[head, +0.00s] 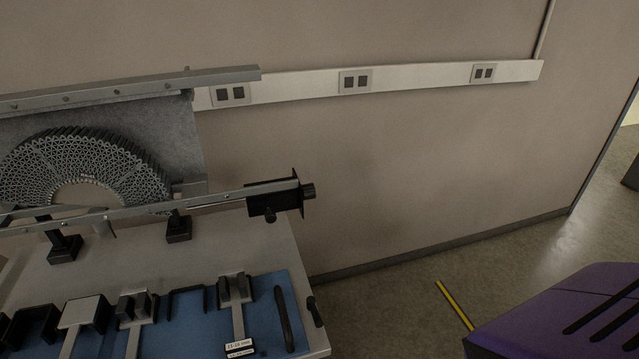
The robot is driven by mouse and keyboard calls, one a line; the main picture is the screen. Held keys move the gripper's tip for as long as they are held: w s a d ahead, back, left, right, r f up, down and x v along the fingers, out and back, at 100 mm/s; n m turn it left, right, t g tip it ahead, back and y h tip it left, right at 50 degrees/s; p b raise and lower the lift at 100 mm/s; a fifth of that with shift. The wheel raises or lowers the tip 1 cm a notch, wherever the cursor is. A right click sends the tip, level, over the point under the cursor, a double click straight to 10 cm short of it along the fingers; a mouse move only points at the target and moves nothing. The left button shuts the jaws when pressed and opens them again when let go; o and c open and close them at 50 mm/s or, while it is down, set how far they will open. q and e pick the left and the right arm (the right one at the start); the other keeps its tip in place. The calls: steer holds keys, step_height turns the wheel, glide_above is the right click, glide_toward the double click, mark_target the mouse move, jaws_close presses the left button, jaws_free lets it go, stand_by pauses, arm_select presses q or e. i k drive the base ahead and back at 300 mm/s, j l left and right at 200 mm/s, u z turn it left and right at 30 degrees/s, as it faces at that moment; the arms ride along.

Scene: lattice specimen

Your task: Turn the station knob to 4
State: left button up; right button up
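A lattice specimen (84,155), a half ring of small cells, stands upright between two metal rails at the left. A black box (272,196) sits at the right end of the lower rail. No number or dial marking is readable there. I cannot tell which of these is the station knob. Neither gripper is in view, and nothing is seen touching the box or its knobs.
The pale table (215,245) carries a blue mat (262,318) with several metal and black fixtures and a black bar (284,318). A black handle-like part (314,310) is at its right edge. A purple slotted surface (565,315) fills the bottom right. Floor lies between.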

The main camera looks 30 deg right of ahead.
mark_target(309, 190)
steer(key=l+u, duration=0.15)
steer(key=l, duration=0.4)
steer(key=i+l+u, duration=0.1)
steer(key=l, duration=0.45)
steer(key=i+l+u, duration=0.25)
steer(key=l, duration=0.8)
steer(key=l+u, duration=0.25)
steer(key=l, duration=0.8)
steer(key=k, duration=0.05)
